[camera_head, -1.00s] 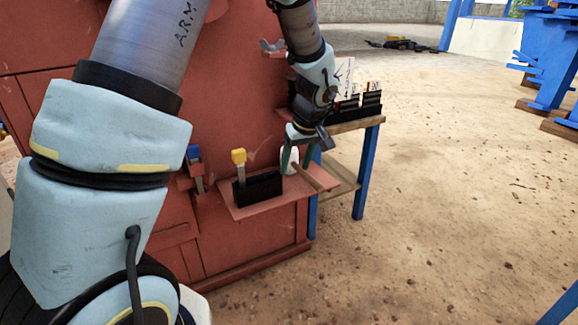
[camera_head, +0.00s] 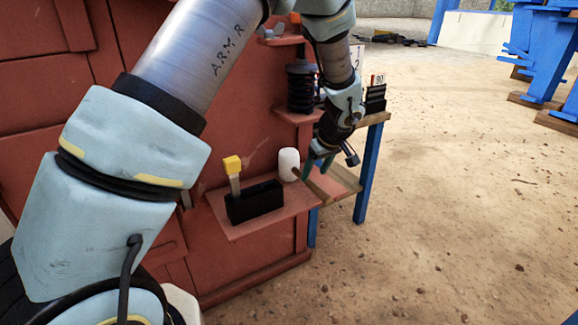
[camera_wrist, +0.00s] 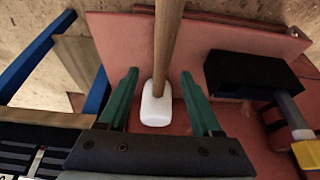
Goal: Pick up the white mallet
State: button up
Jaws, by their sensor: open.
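The white mallet has a white head (camera_head: 289,164) at the far right end of the red shelf (camera_head: 232,226). Its wooden handle (camera_wrist: 167,45) runs from the head toward the top edge of the wrist view. In the wrist view the white head (camera_wrist: 156,106) lies between the two green fingers of my gripper (camera_wrist: 160,74), with a gap on each side. My gripper is open and holds nothing. In the head view my gripper (camera_head: 317,168) is just right of the head and hides part of the handle.
A black holder (camera_head: 255,202) with a yellow-topped tool (camera_head: 232,165) stands on the shelf left of the mallet. The red machine wall (camera_head: 236,125) rises behind. A blue-legged table (camera_head: 367,172) stands close on the right. Open ground lies farther right.

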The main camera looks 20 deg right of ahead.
aim_at(310, 180)
jog(key=shift+x, duration=3.6)
jog(key=shift+s+a, duration=0.1)
jog(key=shift+s, duration=0.05)
jog(key=shift+c, duration=0.2)
grip_shut()
